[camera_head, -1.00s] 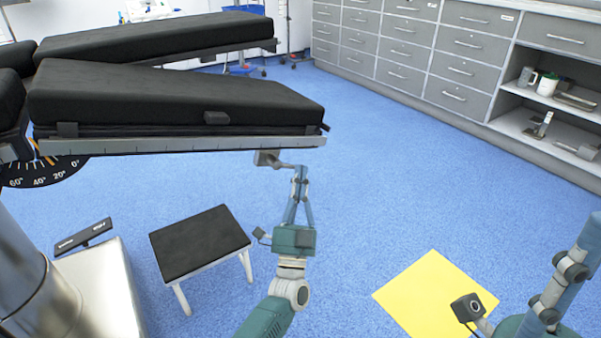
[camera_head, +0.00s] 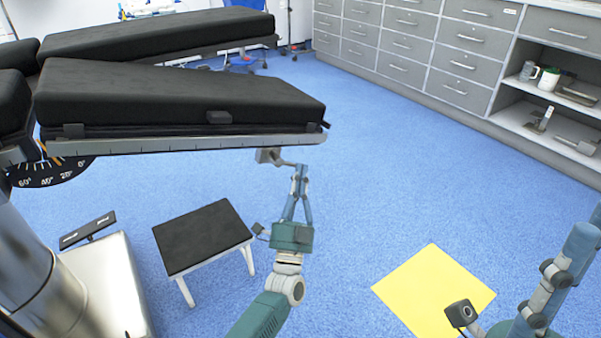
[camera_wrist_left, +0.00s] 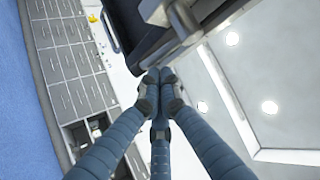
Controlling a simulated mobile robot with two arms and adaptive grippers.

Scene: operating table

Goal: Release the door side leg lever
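The leg lever (camera_head: 268,156) is a small grey block with a thin arm under the near end of the black-padded leg section (camera_head: 180,95). My left gripper (camera_head: 300,167) reaches up from below, its blue fingers drawn together at the lever's outer end. In the left wrist view the fingertips (camera_wrist_left: 160,75) meet at a grey metal bar (camera_wrist_left: 178,45); they appear shut on it, though the exact contact is small and partly hidden. My right gripper (camera_head: 578,245) is at the lower right, away from the table and partly cut off by the frame.
A black-topped step stool (camera_head: 203,236) stands left of my left arm. The table's metal base (camera_head: 105,285) is at lower left. A yellow mat (camera_head: 430,285) lies on the open blue floor. Grey drawer cabinets (camera_head: 465,60) line the back right.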

